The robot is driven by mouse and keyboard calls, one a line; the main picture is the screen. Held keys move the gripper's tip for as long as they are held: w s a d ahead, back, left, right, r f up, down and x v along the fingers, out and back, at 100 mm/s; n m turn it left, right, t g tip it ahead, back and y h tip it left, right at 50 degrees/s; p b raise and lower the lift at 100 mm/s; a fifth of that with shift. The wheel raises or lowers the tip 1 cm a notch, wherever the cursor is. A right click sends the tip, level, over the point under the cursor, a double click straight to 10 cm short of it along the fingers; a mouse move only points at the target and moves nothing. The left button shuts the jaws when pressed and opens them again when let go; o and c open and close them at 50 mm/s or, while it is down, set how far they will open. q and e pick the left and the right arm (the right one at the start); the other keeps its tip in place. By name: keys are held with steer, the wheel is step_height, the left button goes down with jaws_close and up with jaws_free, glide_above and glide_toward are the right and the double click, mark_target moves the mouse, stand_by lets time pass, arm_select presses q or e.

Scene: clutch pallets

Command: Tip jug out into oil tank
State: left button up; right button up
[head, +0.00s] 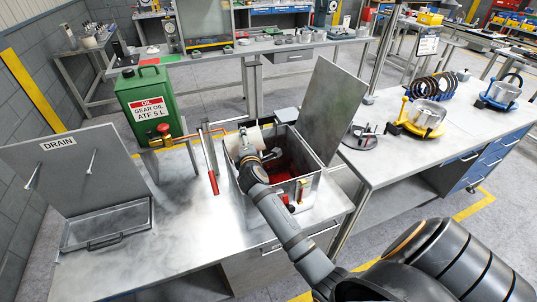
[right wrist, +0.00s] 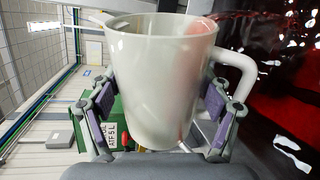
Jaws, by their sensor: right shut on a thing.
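My right gripper (head: 257,147) is shut on a white jug (head: 251,136) over the left back part of the open metal oil tank (head: 333,200). In the right wrist view the finger pads of the gripper (right wrist: 160,106) press on both sides of the jug (right wrist: 160,75). Its handle is at the right. The room lies sideways in that view, so the jug looks tipped well over. Dark red oil (right wrist: 275,60) shows beside it, below the jug. I cannot see any liquid in the jug or a stream. My left gripper is not in view.
The tank's lid (head: 318,110) stands raised at its right. A green gear oil can (head: 150,100) with a red tap and a red-handled lever (head: 213,182) are at the left. A drain lid (head: 75,165) stands open over a tray (head: 108,222). The bench middle-left is clear.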

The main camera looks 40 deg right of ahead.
mark_target(261, 142)
steer(key=shift+s+d+f+m, duration=0.1)
steer(key=shift+d+f+m, duration=0.2)
steer(key=shift+m, duration=0.4)
stand_by(1.2)
steer(key=shift+s+d+r+m+t+y+p, duration=0.25)
steer(key=shift+d+r+m+y, duration=0.3)
steer(key=shift+m, duration=0.45)
stand_by(0.7)
steer(key=shift+s+d+r+m+t+y, duration=0.2)
steer(key=shift+d+m+y, duration=0.1)
steer(key=shift+m, duration=0.25)
steer(key=shift+s+d+r+m+t+y, duration=0.1)
steer(key=shift+d+r+m+y, duration=0.15)
steer(key=shift+m, duration=0.3)
steer(key=shift+s+d+r+m, duration=0.1)
steer(key=shift+s+d+m, duration=0.05)
steer(key=shift+d+m, duration=0.45)
steer(key=shift+s+d+m+t+b, duration=0.25)
steer(key=shift+d+m+b, duration=0.1)
steer(key=shift+m, duration=0.35)
steer(key=shift+s+d+r+m+t+y+b, duration=0.15)
steer(key=shift+d+m+b, duration=0.2)
steer(key=shift+m, duration=0.25)
steer(key=shift+s+d+r+m+t+y+b, duration=0.1)
steer(key=shift+d+m+t+y+b, duration=0.1)
steer(key=shift+d+m, duration=0.3)
